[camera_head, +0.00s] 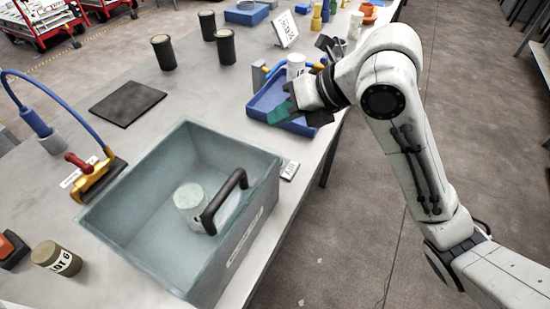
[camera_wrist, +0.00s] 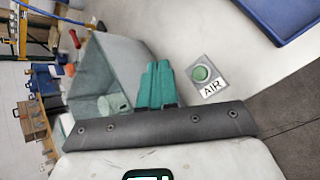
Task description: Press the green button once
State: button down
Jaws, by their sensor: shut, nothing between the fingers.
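The green button (camera_wrist: 201,73) is round and sits on a small grey square plate with a white "AIR" label. In the wrist view it lies to the right of my fingertips, with a visible gap. In the head view its small plate (camera_head: 289,169) shows at the table's edge, beside the grey bin; the green cap cannot be made out there. My gripper (camera_head: 274,116) has teal fingers and is shut and empty. It is above the front of the blue tray in the head view, apart from the button. The closed fingers also show in the wrist view (camera_wrist: 158,66).
A grey-blue bin (camera_head: 233,262) with a black handle holds a pale cylinder (camera_head: 189,197). The blue tray (camera_head: 259,106) lies beyond the button. A black mat (camera_head: 127,103), dark cylinders (camera_head: 163,52) and a yellow-and-red clamp (camera_head: 97,178) stand on the table. Bare tabletop lies between bin and tray.

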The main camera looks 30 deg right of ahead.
jog(key=shift+f, duration=0.1)
notch_tip(320, 180, down, 7)
jog(key=b, duration=0.4)
jog(key=shift+f, duration=0.2)
jog(key=shift+f+b, duration=0.6)
jog(key=shift+b, duration=0.35)
jog(key=shift+f, duration=0.15)
dwell(1.0)
jog(key=shift+f+b, duration=0.3)
jog(key=shift+b, duration=0.45)
jog(key=shift+f+b, duration=0.45)
jog(key=shift+b, duration=0.2)
dwell(0.6)
jog(key=shift+r, duration=0.1)
jog(key=shift+r+p, duration=0.4)
jog(key=shift+r, duration=0.4)
jog(key=shift+r, duration=0.15)
